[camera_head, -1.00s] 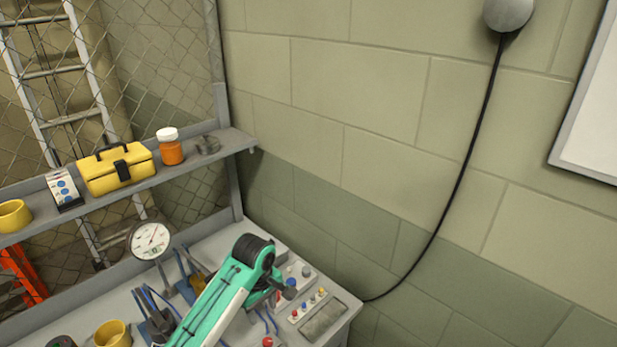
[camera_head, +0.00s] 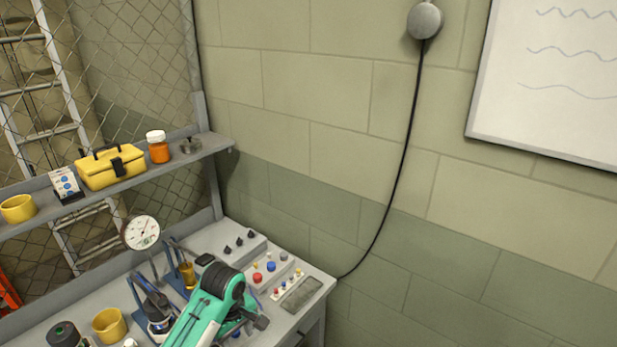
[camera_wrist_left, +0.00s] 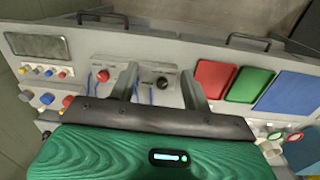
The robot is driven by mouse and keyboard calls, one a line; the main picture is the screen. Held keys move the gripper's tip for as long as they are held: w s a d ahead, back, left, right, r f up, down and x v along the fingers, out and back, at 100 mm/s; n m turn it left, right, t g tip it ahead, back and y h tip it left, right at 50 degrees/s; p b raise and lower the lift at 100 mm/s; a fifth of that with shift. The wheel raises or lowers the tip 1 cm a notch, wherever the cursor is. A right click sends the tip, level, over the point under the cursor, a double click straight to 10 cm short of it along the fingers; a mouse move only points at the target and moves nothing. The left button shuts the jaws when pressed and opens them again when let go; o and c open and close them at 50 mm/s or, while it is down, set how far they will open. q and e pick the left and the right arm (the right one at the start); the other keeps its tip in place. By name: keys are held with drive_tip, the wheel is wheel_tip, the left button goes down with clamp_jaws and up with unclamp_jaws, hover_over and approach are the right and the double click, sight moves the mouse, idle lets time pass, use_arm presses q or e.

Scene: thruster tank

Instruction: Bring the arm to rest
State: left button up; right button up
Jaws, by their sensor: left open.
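My left gripper (camera_wrist_left: 160,88) shows in the left wrist view with its two grey fingers apart. Nothing is held between them; a black knob (camera_wrist_left: 162,83) on the console panel shows beyond the gap. I cannot tell how far the fingertips are from the panel. In the head view a teal and white arm of mine (camera_head: 205,312) with a black joint comes up from the bottom edge, over the console (camera_head: 90,284). Its fingers cannot be made out there. My right gripper is in neither current view.
A round gauge (camera_head: 141,232), a yellow mug (camera_head: 109,326) and button panels (camera_head: 266,268) stand close around the arm. A shelf (camera_head: 130,184) above holds a yellow toolbox (camera_head: 110,167) and an orange bottle (camera_head: 158,150). A black cable (camera_head: 400,165) hangs along the wall at the right.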

use_arm(q)
drive_tip(key=s+f+m+t+h, duration=0.1)
drive_tip(key=s+f+m, duration=0.2)
drive_tip(key=s, duration=0.4)
drive_tip(key=s+f+m, duration=0.3)
drive_tip(key=s, duration=0.4)
drive_tip(key=s+a+r+m+t+y, duration=0.1)
drive_tip(key=s+a+r+m, duration=0.15)
drive_tip(key=s, duration=0.45)
drive_tip(key=s+a+r+m+t, duration=0.1)
drive_tip(key=s+a+r+m, duration=0.2)
drive_tip(key=s, duration=0.4)
wheel_tip(320, 180, down, 36)
drive_tip(key=g+b, duration=0.1)
drive_tip(key=b, duration=0.4)
drive_tip(key=s+a+f+b, duration=0.1)
drive_tip(key=s+a+f, duration=0.1)
drive_tip(key=s+f, duration=0.7)
drive_tip(key=s+a+f+g+b, duration=0.1)
drive_tip(key=s+a+f+b, duration=0.1)
drive_tip(key=s+f, duration=0.8)
wheel_tip(320, 180, down, 6)
drive_tip(key=shift+s+r+m, duration=0.15)
drive_tip(key=shift+s+m, duration=0.15)
drive_tip(key=shift+m, duration=0.05)
use_arm(e)
wheel_tip(320, 180, down, 9)
drive_tip(key=shift+r, duration=0.15)
